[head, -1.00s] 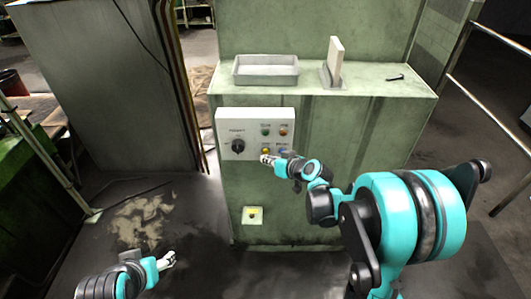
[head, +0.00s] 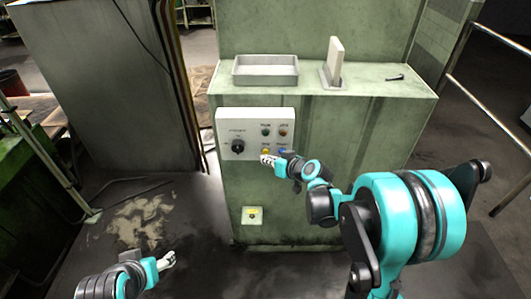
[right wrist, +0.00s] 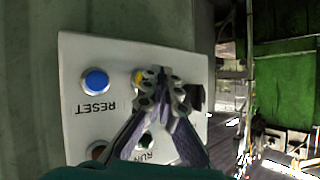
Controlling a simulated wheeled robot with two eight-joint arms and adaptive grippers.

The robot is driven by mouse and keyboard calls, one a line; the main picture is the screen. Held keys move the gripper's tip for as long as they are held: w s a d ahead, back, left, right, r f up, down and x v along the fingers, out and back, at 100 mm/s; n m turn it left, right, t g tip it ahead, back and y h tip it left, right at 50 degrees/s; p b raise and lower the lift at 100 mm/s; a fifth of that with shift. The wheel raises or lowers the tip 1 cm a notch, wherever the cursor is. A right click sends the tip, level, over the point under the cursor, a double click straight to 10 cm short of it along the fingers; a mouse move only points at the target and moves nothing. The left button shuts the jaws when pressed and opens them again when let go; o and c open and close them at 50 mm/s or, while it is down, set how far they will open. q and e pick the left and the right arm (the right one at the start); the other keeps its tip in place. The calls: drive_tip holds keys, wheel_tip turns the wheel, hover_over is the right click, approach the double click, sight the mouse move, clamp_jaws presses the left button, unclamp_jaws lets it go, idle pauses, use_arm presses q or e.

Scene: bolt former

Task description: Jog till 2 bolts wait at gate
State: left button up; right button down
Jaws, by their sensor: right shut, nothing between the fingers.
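A white control panel (head: 257,115) is on the green machine's front. My right gripper (head: 264,160) is shut and empty, close to the yellow button (head: 265,151). In the right wrist view, my fingertips (right wrist: 160,78) partly cover the yellow button (right wrist: 138,76); I cannot tell whether they touch it. The blue RESET button (right wrist: 96,81) is clear of the fingers. A black knob (head: 238,146) is on the panel's left. A dark bolt (head: 396,77) lies on the ledge, right of an upright pale plate (head: 335,60). My left gripper (head: 168,261) is low, away from the machine; its opening is unclear.
A grey tray (head: 265,82) sits on the ledge (head: 385,90), left of the plate. A yellow button box (head: 252,215) is low on the machine front. Metal railings (head: 490,120) stand at the right. Stained floor (head: 140,222) lies open at the left.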

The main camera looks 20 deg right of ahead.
drive_tip(key=shift+w, duration=0.2)
drive_tip(key=shift+w+d, duration=0.15)
drive_tip(key=shift+w, duration=0.1)
drive_tip(key=shift+w+d, duration=0.1)
drive_tip(key=shift+w, duration=0.3)
idle(2.3)
drive_tip(key=shift+s, duration=0.1)
drive_tip(key=shift+s+a, duration=0.25)
drive_tip(key=shift+s, duration=0.5)
drive_tip(key=shift+s+a, duration=0.25)
drive_tip(key=shift+s, duration=0.55)
drive_tip(key=shift+s+a, duration=0.2)
drive_tip(key=shift+s, duration=0.6)
drive_tip(key=shift+s+a, duration=0.25)
drive_tip(key=shift+s, duration=0.55)
drive_tip(key=shift+s, duration=0.1)
